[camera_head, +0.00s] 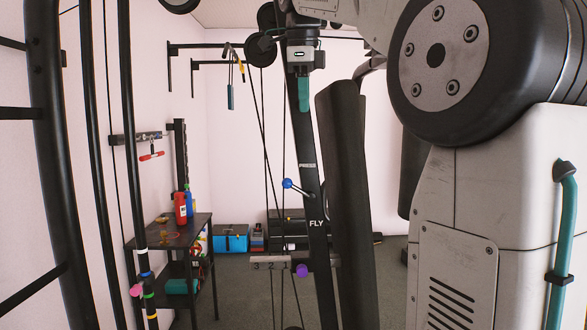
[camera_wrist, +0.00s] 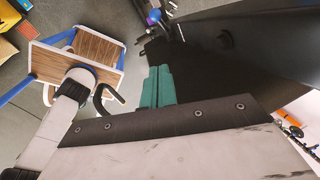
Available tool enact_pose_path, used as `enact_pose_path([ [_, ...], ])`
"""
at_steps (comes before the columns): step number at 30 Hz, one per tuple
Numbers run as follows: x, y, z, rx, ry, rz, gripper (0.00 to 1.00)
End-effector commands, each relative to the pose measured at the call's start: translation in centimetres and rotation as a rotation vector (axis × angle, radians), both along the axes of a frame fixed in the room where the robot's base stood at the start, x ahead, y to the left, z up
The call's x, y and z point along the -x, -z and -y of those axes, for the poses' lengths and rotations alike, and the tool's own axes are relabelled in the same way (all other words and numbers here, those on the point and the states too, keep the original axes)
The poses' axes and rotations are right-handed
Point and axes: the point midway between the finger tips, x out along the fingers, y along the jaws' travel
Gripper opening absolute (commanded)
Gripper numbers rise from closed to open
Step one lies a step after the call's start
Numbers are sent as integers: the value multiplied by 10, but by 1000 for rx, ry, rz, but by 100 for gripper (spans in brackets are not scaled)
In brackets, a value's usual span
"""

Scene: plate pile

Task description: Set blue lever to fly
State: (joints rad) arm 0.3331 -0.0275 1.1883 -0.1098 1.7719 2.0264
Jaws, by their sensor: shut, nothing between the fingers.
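The blue lever (camera_head: 288,183) has a round blue knob on a thin rod, mounted on a dark slanted upright post in the head view. The knob points up and left, at a height between the white PRESS label (camera_head: 307,166) and the FLY label (camera_head: 317,223), closer to PRESS. My gripper (camera_head: 304,104) is above the lever, fingers pointing down, apart from it and empty. In the wrist view, my gripper's teal fingers (camera_wrist: 159,76) are shut together.
A purple knob (camera_head: 302,270) sits below the lever, beside a numbered 3-2-1 plate (camera_head: 270,262). A black padded board (camera_head: 343,150) stands right of the post. Cables hang left of it. A black shelf (camera_head: 185,232) and blue box (camera_head: 230,238) are further back left.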

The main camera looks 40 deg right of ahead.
Motion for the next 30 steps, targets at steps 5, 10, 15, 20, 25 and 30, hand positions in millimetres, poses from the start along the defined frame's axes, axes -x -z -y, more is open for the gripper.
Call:
enact_pose_path([
  [5, -5, 39, 7, -1, 1, -3, 0],
  [10, -11, 76, 13, -1, 1, -3, 0],
  [15, -17, 112, 19, 0, 1, -3, 0],
  [20, -28, 139, 19, -1, -3, -2, 0],
  [25, -41, 152, 11, 0, -1, 0, 0],
  [30, -46, 157, 9, 1, 1, -1, 0],
])
